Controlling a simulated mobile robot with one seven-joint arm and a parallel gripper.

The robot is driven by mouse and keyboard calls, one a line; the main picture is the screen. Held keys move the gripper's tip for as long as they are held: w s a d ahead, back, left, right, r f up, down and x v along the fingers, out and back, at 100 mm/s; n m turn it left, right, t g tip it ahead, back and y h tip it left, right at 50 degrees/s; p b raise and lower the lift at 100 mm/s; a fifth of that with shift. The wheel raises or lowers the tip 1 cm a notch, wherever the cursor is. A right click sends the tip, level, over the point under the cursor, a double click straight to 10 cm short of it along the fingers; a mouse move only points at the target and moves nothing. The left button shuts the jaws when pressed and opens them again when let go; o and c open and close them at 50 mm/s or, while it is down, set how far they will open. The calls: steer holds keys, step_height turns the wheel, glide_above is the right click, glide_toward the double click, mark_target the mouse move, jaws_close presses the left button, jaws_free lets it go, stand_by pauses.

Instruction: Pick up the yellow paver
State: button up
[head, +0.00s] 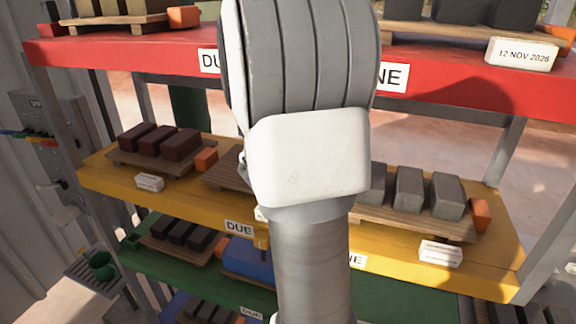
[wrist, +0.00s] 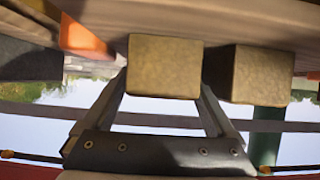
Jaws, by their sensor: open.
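In the wrist view, which looks upside down, a yellow paver (wrist: 165,66) faces me between the far ends of my gripper's fingers. My gripper (wrist: 163,88) is open; I cannot tell whether either finger touches the paver. A second yellow paver (wrist: 262,74) is close by on the right. Both border a wooden pallet (wrist: 200,18) at the top of the view. In the head view, my arm hides my gripper and what is behind it. Yellowish pavers (head: 90,7) show on a pallet at the upper left, on the red shelf (head: 130,47).
In the wrist view, an orange block (wrist: 82,38) and a dark block (wrist: 28,60) lie left of the pavers. In the head view, the yellow shelf (head: 100,180) carries pallets of dark red and grey blocks. A green shelf (head: 140,250) is below. Metal posts stand at the sides.

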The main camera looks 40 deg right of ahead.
steer(key=shift+x, duration=1.1)
jaws_close()
steer(key=shift+r, duration=0.25)
